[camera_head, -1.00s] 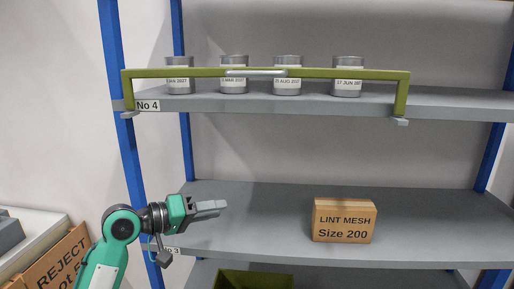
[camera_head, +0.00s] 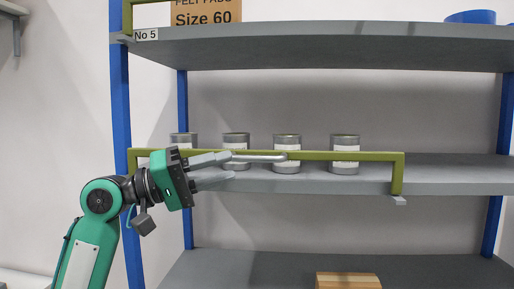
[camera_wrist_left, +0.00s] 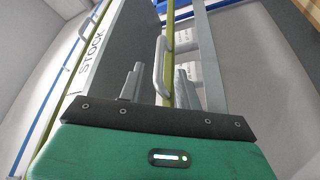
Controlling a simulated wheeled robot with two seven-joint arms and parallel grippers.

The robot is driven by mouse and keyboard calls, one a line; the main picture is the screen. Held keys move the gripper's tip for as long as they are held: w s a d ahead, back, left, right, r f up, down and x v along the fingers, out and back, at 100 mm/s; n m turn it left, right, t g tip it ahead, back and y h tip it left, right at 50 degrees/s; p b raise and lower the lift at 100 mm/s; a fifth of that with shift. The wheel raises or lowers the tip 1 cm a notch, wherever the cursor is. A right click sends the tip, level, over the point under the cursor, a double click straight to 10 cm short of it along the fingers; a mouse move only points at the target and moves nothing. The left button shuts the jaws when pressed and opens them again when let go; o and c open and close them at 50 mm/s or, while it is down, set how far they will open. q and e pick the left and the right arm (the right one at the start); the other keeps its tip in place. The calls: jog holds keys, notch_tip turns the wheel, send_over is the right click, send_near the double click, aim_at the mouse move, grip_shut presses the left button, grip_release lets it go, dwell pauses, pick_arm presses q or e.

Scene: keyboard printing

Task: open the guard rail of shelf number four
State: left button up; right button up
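The green guard rail (camera_head: 345,156) stands upright across the front of the shelf four board (camera_head: 300,182). A grey bar handle (camera_head: 262,158) is fixed to its front. My left gripper (camera_head: 230,167) is at the handle's left end, with its two fingers apart and nothing clamped. In the left wrist view the handle (camera_wrist_left: 159,65) runs between the two fingers (camera_wrist_left: 157,85), slightly ahead of them; I cannot tell whether they touch it. The shelf's number label is hidden behind my left gripper. My right gripper is not in view.
Several grey cans (camera_head: 286,141) stand behind the rail. Above is the No 5 shelf (camera_head: 330,46) with a Felt Pads box (camera_head: 206,12) and a blue item (camera_head: 470,17). Below, a brown box (camera_head: 347,281) sits on the lower shelf. A blue post (camera_head: 121,110) stands at left.

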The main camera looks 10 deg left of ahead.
aim_at(248, 160)
pick_arm(q)
jog(key=p+x, duration=0.2)
jog(key=x, duration=0.4)
jog(key=shift+d+r, duration=0.15)
jog(key=shift+w+d+p, duration=0.25)
jog(key=shift+d+p, duration=0.2)
jog(key=shift+d, duration=0.1)
grip_shut()
